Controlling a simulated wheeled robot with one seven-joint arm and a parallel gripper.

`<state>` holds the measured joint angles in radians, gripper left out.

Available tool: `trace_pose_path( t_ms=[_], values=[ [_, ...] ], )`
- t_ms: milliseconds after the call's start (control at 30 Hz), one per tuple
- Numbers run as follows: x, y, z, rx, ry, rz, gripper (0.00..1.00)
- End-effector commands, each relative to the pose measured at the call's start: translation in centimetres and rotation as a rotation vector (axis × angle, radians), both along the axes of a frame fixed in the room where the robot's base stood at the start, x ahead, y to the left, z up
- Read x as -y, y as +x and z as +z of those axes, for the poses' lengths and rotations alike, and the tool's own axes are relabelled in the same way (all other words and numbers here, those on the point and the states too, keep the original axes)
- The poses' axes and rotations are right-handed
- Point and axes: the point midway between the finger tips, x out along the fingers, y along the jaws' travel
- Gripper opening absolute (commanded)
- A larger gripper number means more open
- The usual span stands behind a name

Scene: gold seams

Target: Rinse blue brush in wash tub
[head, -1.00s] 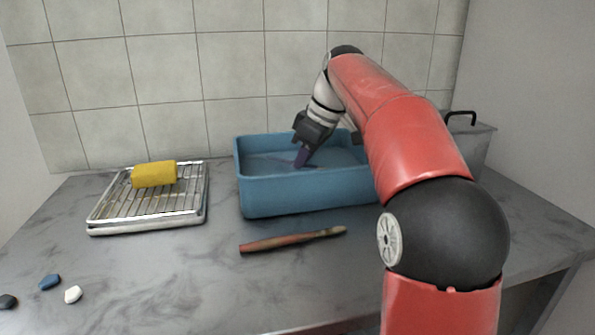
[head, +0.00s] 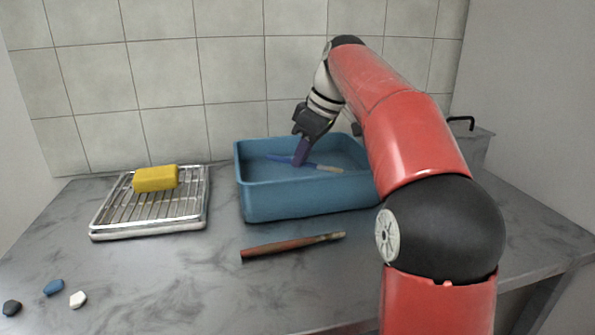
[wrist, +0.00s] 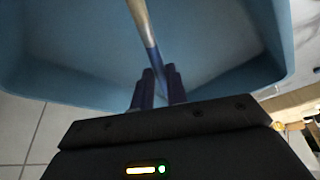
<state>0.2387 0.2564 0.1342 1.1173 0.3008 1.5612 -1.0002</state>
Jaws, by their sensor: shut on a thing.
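The blue wash tub (head: 300,198) stands on the counter against the tiled wall. My gripper (head: 300,161) reaches down into it, with dark purple fingers. It is shut on the blue brush (head: 282,158), which lies roughly level inside the tub with its pale end to the right. In the wrist view the brush (wrist: 146,32) runs up from between my fingertips (wrist: 161,78), over the tub's blue inside (wrist: 75,85). I cannot tell whether the brush touches the water.
A red-brown brush (head: 285,247) lies on the counter in front of the tub. A wire rack on a tray (head: 150,232) holds a yellow sponge (head: 155,178) at left. Small stones (head: 54,287) lie front left. A grey lidded container (head: 478,140) stands partly behind my arm.

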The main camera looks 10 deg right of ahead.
Motion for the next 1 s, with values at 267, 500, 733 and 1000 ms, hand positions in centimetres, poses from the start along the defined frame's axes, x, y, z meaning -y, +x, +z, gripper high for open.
trace_pose_path(
  t_ms=[267, 500, 733, 1000],
  values=[
    [0.0, 0.1, 2.3, 0.003, 0.000, 0.001, 0.00],
    [0.0, 0.1, 4.2, 0.002, 0.000, 0.001, 0.00],
    [0.0, 0.2, 6.1, 0.004, 0.000, 0.002, 0.00],
    [0.0, 0.0, 7.5, 0.002, 0.000, 0.001, 0.00]
  ],
)
